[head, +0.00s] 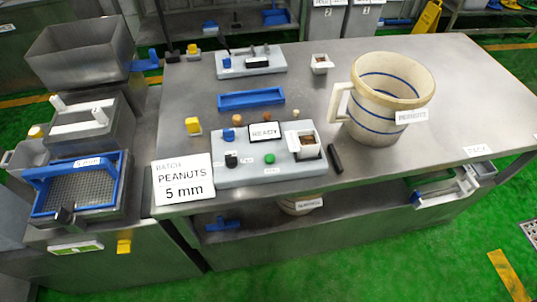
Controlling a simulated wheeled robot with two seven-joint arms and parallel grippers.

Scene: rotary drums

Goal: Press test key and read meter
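A grey meter console (245,174) stands on the steel table near its front left. Its raised display (265,131) reads READY. A green key (269,158) and a black key (231,159) sit on its top; their small labels are too small to read. A white-rimmed square cup (308,149) with brownish contents sits at its right end. Several small brown and orange knobs stand along or behind its back edge. Neither of my grippers is in the head view.
A white card (183,180) reads BATCH PEANUTS 5 mm. A large cream bucket (385,100) labelled PEANUTS stands right of the meter, with a black bar (335,158) between. A blue tray (251,99) and second grey console (250,63) lie behind. The table's right side is mostly clear.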

